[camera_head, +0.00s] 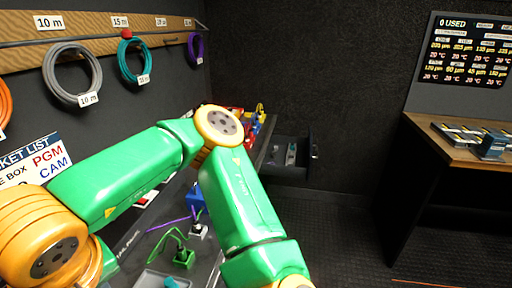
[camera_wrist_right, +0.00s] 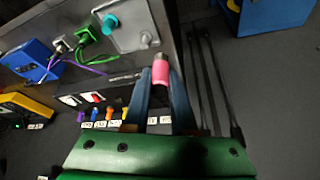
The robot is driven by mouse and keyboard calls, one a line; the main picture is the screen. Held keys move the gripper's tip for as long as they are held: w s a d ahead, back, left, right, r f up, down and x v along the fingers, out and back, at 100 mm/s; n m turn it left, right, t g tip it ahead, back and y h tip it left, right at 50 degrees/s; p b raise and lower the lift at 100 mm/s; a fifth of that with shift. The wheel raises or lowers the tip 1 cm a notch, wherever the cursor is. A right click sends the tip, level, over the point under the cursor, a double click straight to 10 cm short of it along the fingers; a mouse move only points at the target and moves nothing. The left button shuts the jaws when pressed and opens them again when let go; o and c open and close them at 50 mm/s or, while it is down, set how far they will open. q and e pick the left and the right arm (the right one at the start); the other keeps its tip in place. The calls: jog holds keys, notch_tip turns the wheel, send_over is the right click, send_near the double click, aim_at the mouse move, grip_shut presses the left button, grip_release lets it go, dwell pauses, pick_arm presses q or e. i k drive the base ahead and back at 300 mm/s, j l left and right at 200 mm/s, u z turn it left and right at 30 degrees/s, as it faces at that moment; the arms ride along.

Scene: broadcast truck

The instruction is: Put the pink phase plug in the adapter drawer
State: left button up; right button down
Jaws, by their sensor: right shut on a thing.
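The pink phase plug (camera_wrist_right: 160,74), a pink cylinder with a metal end, sits between the fingertips of my right gripper (camera_wrist_right: 160,86) in the right wrist view. The gripper is shut on it and holds it beside the bench edge. The plug is not visible in the head view. An open drawer (camera_head: 312,160), likely the adapter drawer, stands out from the far end of the bench in the head view, with a few small items inside; no label on it is readable. A green arm of mine crosses the head view, its gripper out of frame. My left gripper is not seen.
The bench carries a blue box (camera_wrist_right: 32,60), a green plug (camera_wrist_right: 86,36) with cable, and a grey plate (camera_wrist_right: 128,24) with a teal connector. Coiled cables (camera_head: 72,74) hang on the left wall. A wooden desk (camera_head: 456,148) stands right. Floor between is clear.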

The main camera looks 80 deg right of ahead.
aim_at(282, 149)
jog(key=k+l+z, duration=0.15)
jog(key=l+z, duration=0.2)
jog(key=l, duration=0.8)
jog(key=l+z, duration=0.4)
jog(key=l, duration=0.75)
jog(key=i+l+z, duration=0.3)
jog(key=l, duration=0.25)
jog(key=i+l+z, duration=0.25)
jog(key=i+l, duration=0.2)
jog(key=i, duration=0.15)
